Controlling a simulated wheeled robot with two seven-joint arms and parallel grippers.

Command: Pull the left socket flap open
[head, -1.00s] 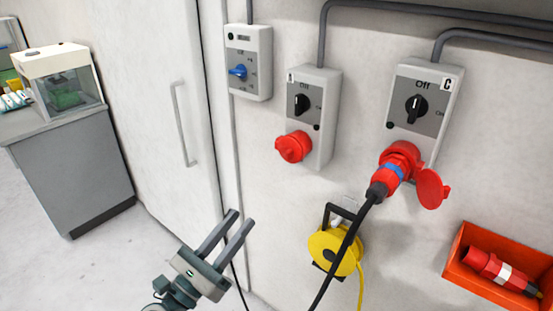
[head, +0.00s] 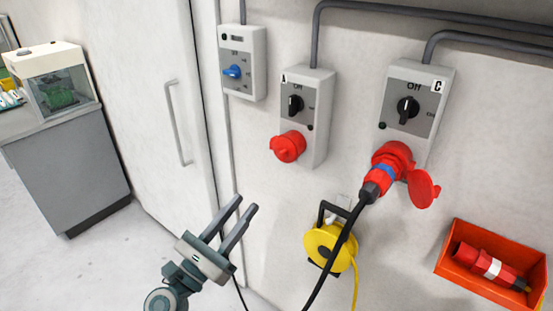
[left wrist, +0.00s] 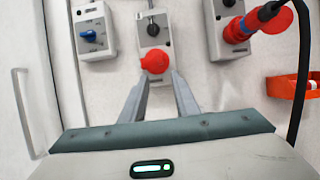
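The left socket box (head: 310,135), marked A, is on the wall with its black switch at Off. Its red flap (head: 288,147) is shut over the socket. My left gripper (head: 247,203) is below and to the left of that flap in the head view, its two fingers apart and nothing between them. In the left wrist view, the red flap (left wrist: 154,62) appears just beyond and between the fingertips (left wrist: 160,73); I cannot tell how far off it is. My right gripper is not in view.
The right socket box (head: 413,95), marked C, holds a red plug (head: 381,176) with a black cable; its flap (head: 423,189) hangs open. A yellow cable reel (head: 325,245) hangs below. An orange bin (head: 455,267) is at right. A blue-knobbed box (head: 243,62) and a door handle (head: 177,120) are left.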

